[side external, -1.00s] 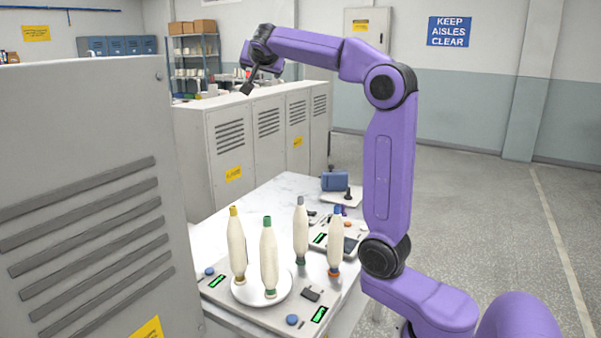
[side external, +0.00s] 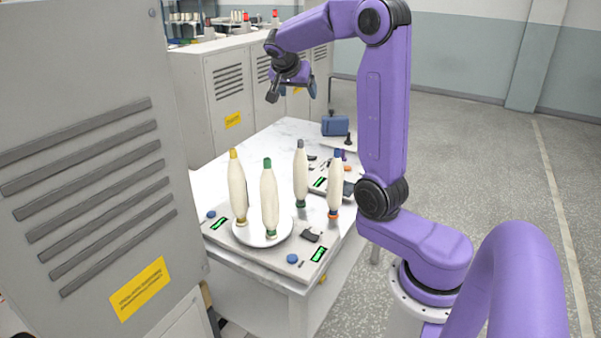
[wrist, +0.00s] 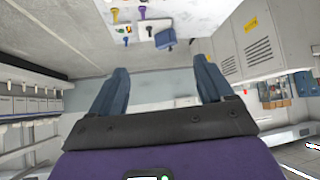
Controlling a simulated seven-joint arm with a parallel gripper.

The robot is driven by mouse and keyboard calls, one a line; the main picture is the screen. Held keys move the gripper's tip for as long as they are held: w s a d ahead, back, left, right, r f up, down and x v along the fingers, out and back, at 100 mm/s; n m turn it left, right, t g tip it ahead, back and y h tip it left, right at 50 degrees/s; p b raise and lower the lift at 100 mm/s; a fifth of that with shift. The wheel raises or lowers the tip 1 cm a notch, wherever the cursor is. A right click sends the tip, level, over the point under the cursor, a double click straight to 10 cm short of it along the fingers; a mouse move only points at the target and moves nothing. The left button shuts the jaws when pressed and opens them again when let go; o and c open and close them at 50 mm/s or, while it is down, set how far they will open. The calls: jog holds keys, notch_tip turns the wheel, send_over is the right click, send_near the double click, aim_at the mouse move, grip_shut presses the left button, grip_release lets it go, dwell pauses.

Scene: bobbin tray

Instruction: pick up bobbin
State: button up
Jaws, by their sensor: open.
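Several cream, spindle-shaped bobbins stand upright on the table in the side external view. One has a yellow tip (side external: 237,190), one a green tip (side external: 269,200), and one a grey tip (side external: 301,177). A further bobbin (side external: 335,188) with an orange band at its base stands at the right. The yellow- and green-tipped bobbins stand at a round white plate (side external: 247,236). My gripper (side external: 292,92) is open and empty, in the air above and behind the bobbins, apart from them. In the wrist view its two blue-grey fingers (wrist: 160,65) are spread with nothing between them.
The bobbins' flat grey unit (side external: 270,254) has green displays and blue knobs. A blue box (side external: 334,126) stands at the table's back. Grey vented cabinets (side external: 229,85) line the back; a large one (side external: 90,130) fills the left. The left table surface (side external: 207,183) is clear.

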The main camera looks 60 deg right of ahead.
aim_at(299, 174)
notch_tip(299, 174, down, 23)
jog(key=shift+f, duration=0.1)
jog(key=f, duration=0.2)
jog(key=d+f, duration=0.1)
jog(key=f, duration=0.1)
jog(key=shift+w+d, duration=0.1)
jog(key=shift+w+d+f, duration=0.15)
jog(key=shift+d+f, duration=0.3)
jog(key=shift+f, duration=0.05)
jog(key=c, duration=1.1)
